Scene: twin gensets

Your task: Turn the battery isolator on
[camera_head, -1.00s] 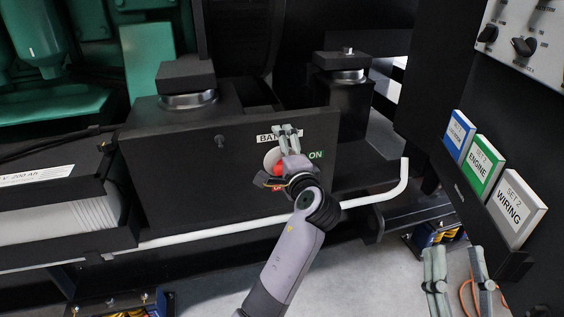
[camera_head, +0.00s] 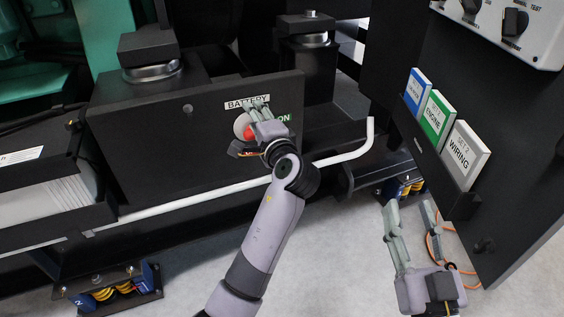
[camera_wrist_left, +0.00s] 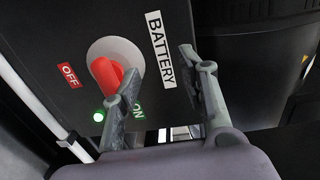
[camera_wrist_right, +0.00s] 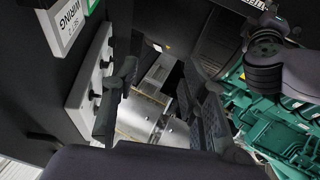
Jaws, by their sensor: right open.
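The battery isolator is a red knob (camera_wrist_left: 106,76) on a round white base (camera_wrist_left: 128,53), on a black box front with BATTERY, OFF and ON labels. In the head view the knob (camera_head: 249,132) is partly hidden behind my left gripper (camera_head: 258,106). In the left wrist view my left gripper (camera_wrist_left: 160,72) is open, fingers well apart. The knob lies just outside the finger nearer the OFF label; I cannot tell whether they touch. A green lamp (camera_wrist_left: 98,117) glows by the ON label (camera_wrist_left: 138,112). My right gripper (camera_head: 408,204) is open and empty at lower right.
A white bent pipe (camera_head: 345,155) runs below the box front (camera_head: 190,150). Blue, green and white binders (camera_head: 465,155) stand in a rack at the right, under a grey control panel (camera_head: 500,30). Orange cable (camera_head: 436,248) lies near my right gripper.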

